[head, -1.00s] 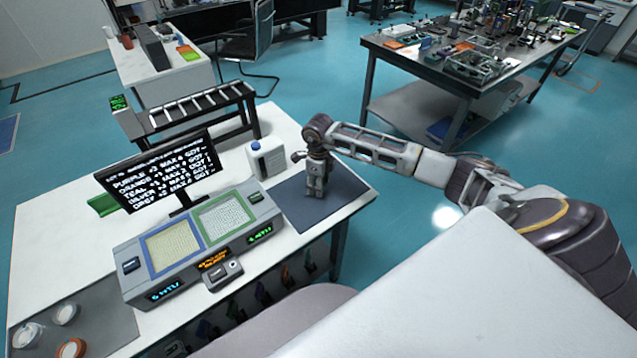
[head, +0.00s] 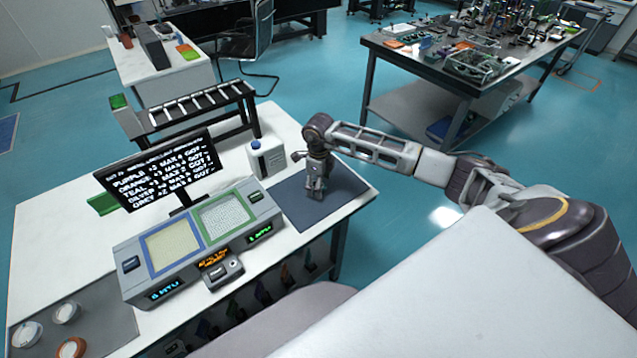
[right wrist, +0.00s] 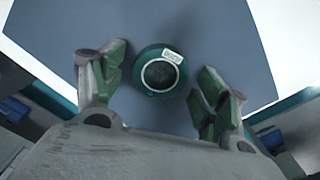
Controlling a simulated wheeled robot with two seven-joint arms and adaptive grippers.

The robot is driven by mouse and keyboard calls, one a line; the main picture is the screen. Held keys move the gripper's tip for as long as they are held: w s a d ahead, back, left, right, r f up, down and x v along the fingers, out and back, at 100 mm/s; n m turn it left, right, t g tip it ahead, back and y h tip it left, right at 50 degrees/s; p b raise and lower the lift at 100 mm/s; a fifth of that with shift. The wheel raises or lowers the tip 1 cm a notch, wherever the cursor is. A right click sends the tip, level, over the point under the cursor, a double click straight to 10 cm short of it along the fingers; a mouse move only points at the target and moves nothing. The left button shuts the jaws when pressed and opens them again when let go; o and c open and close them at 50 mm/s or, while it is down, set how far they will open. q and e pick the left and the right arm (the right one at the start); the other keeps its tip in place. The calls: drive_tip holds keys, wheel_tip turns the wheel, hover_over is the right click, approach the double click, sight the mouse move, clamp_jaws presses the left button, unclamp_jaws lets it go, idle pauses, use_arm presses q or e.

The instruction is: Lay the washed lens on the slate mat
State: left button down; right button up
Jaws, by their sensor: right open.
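The lens (right wrist: 160,72), a round piece with a teal rim, a dark centre and a small white label, shows in the right wrist view. It appears to lie flat on the slate mat (right wrist: 215,35). My right gripper (right wrist: 163,90) is open, with one green-padded finger on each side of the lens and a gap to both. In the head view my right gripper (head: 316,192) points down, low over the slate mat (head: 290,203) at the table's right end. The lens cannot be made out there. My left gripper is not in view.
A white bottle with a blue cap (head: 267,158) stands just left of the mat. A two-pad grey device (head: 213,265) and a monitor (head: 158,172) stand further left. A roller rack (head: 200,105) is behind. A grey tray with round pieces (head: 100,318) lies front left.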

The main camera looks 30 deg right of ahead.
wheel_tip(320, 180, up, 12)
drive_tip(key=b, duration=0.2)
idle(0.5)
idle(0.8)
